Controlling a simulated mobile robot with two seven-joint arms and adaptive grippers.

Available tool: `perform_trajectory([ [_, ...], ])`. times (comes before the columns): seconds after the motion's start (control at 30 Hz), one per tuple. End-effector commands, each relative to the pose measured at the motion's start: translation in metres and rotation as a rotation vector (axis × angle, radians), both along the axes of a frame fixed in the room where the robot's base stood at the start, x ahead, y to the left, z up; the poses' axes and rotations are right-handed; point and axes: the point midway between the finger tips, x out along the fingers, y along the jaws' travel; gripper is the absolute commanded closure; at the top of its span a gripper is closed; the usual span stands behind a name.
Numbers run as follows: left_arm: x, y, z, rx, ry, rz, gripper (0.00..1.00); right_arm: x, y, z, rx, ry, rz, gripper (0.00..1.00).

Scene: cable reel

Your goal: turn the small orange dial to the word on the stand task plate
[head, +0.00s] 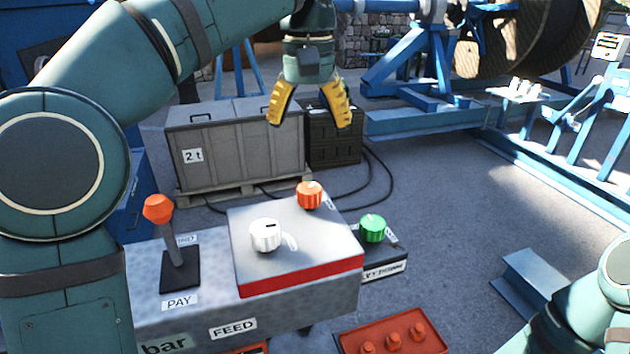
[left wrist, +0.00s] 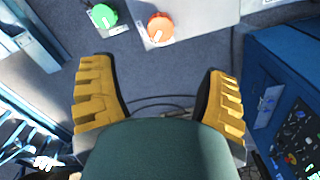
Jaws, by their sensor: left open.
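The small orange dial (head: 309,195) sits at the back right corner of a grey plate with a red front edge (head: 300,262). A small label beside the dial is too small to read. The orange dial also shows at the top of the left wrist view (left wrist: 160,27). My left gripper (head: 309,122) is open and empty, fingers pointing down, above and behind the dial, apart from it. Its yellow fingers are spread wide in the left wrist view (left wrist: 160,72). Part of my right arm shows at the lower right, but its gripper does not.
A white knob (head: 265,235) shares the plate. A green knob (head: 373,228) stands right of it on a dark box. An orange-topped lever (head: 160,210) stands left, by a PAY label. A grey crate (head: 235,145) is behind. Open floor lies to the right.

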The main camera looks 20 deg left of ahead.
Motion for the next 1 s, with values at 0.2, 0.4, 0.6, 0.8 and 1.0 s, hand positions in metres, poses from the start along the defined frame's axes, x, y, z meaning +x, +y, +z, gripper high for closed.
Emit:
perform_trajectory([
  [0.2, 0.000, 0.001, -0.040, 0.002, 0.003, 0.000, 0.25, -0.004, 0.001, -0.019, 0.001, 0.009, 0.007, 0.53],
  [0.4, -0.001, 0.001, -0.079, 0.002, 0.003, 0.001, 0.25, -0.009, 0.002, -0.033, 0.003, 0.020, 0.015, 0.53],
  [0.6, -0.001, 0.001, -0.112, 0.001, 0.002, 0.000, 0.25, -0.012, 0.003, -0.043, 0.005, 0.028, 0.021, 0.53],
  [0.8, 0.000, 0.000, -0.129, 0.000, 0.001, 0.000, 0.25, -0.014, 0.003, -0.047, 0.006, 0.032, 0.025, 0.53],
  [1.0, 0.000, 0.000, -0.132, 0.000, 0.001, 0.000, 0.25, -0.014, 0.003, -0.047, 0.006, 0.033, 0.026, 0.53],
])
